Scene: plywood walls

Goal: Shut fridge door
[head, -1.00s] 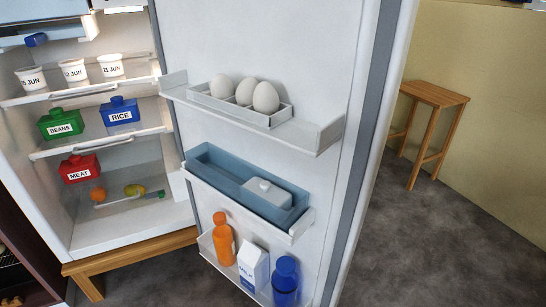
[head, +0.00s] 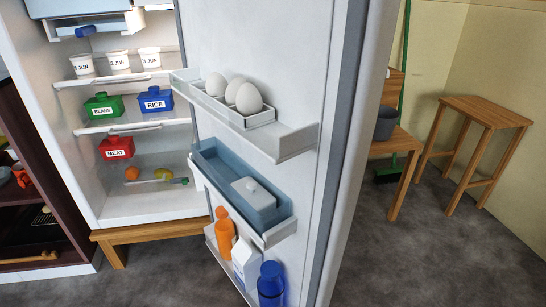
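The fridge door (head: 265,55) stands wide open in the head view, its inner side facing me. Its upper shelf holds three eggs (head: 248,98). Its middle shelf holds a blue-grey tray (head: 215,160) with a lidded dish (head: 253,192). Its bottom shelf holds an orange bottle (head: 225,234), a milk carton (head: 245,262) and a blue bottle (head: 271,284). The fridge body (head: 52,130) is at the left, its lit inside showing. Neither of my grippers is in view.
Inside the fridge are several labelled cups and boxes, with fruit below. A dark shelf unit (head: 22,225) stands at the left. A wooden stool (head: 486,112), a chair (head: 402,147) with a grey pot (head: 385,124), and a green broom (head: 392,170) stand at the right. Grey floor (head: 430,260) is clear at lower right.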

